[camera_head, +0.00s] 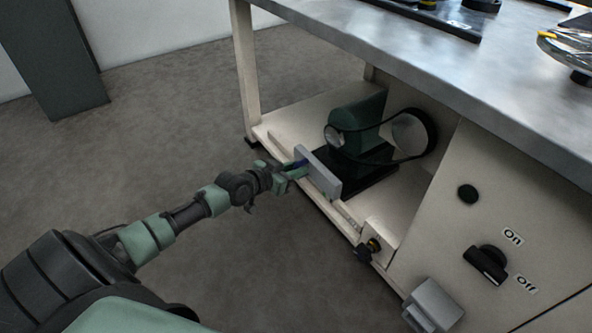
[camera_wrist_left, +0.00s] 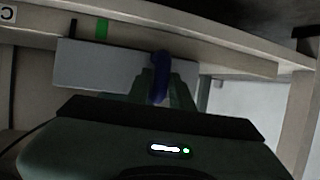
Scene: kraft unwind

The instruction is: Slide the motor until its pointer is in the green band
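The green motor (camera_head: 360,120) sits on a dark base (camera_head: 375,170) on the low shelf, with a black belt running to a pulley. A grey plate (camera_head: 318,172) stands at the front of the base and carries a blue handle (camera_head: 300,163). My left gripper (camera_head: 290,172) is at the handle; in the left wrist view its fingers lie on both sides of the blue handle (camera_wrist_left: 160,78) and look shut on it. In that view a black pointer (camera_wrist_left: 73,29) stands left of the green band (camera_wrist_left: 102,29), apart from it. My right gripper is not in view.
A black knob (camera_head: 366,251) with a yellowish part is on the shelf's front edge. A switch (camera_head: 487,264) marked On and Off is on the cabinet's front, near a grey block (camera_head: 433,306). The metal tabletop (camera_head: 440,75) overhangs the shelf.

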